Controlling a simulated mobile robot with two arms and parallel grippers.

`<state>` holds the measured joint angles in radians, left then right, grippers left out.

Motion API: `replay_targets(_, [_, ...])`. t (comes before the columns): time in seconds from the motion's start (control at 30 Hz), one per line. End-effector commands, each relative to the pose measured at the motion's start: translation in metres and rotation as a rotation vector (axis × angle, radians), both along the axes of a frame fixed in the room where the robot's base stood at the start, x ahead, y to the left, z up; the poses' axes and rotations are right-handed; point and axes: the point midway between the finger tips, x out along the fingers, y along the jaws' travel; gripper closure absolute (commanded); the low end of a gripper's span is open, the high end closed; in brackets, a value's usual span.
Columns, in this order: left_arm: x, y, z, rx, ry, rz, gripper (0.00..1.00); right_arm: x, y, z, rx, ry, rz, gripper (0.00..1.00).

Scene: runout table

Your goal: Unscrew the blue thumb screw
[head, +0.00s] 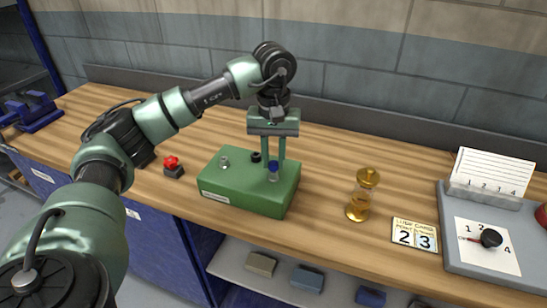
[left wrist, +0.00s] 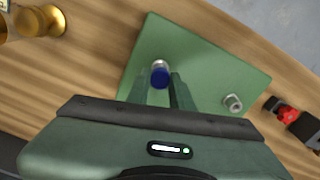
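The blue thumb screw (head: 272,166) stands upright on the green block (head: 235,190), near its right side, with a pale metallic part below its blue head. It also shows in the left wrist view (left wrist: 160,74). My left gripper (head: 273,162) points straight down over the block, its two green fingers apart on either side of the screw. In the left wrist view, narrow gaps show between the screw and the fingers, so the gripper looks open. A silver screw (head: 224,162) and a black knob (head: 256,157) are also on the block. My right gripper is not in view.
A red knob on a black base (head: 172,166) stands left of the block. A blue vise (head: 33,111) is far left. A wall runs behind.

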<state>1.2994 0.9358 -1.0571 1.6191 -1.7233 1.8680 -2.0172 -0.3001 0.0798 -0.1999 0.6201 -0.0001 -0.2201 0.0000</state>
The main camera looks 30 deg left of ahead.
Motion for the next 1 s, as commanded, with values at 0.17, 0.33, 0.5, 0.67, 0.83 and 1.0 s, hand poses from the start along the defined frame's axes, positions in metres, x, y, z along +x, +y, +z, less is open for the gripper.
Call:
replay_targets(0.17, [-0.0001,-0.0003,0.0004,0.0,0.001,0.084,1.0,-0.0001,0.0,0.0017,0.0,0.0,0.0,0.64])
replay_targets(0.33, [-0.0002,-0.0005,0.0005,-0.001,0.002,0.312,1.0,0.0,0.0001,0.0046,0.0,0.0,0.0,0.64])
replay_targets(0.5, [-0.0002,-0.0005,0.0,0.0,0.001,0.404,1.0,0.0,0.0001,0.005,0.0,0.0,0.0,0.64])
replay_targets(0.67, [-0.0001,-0.0004,-0.0001,0.0,0.001,0.403,1.0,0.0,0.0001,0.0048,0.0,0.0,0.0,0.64])
replay_targets(0.83, [-0.0002,-0.0005,0.0005,0.0,0.001,0.474,1.0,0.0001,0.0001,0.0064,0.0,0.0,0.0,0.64])
replay_targets(1.0, [-0.0001,-0.0005,0.0009,0.0,0.001,0.701,1.0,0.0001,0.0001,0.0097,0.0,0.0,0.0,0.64])
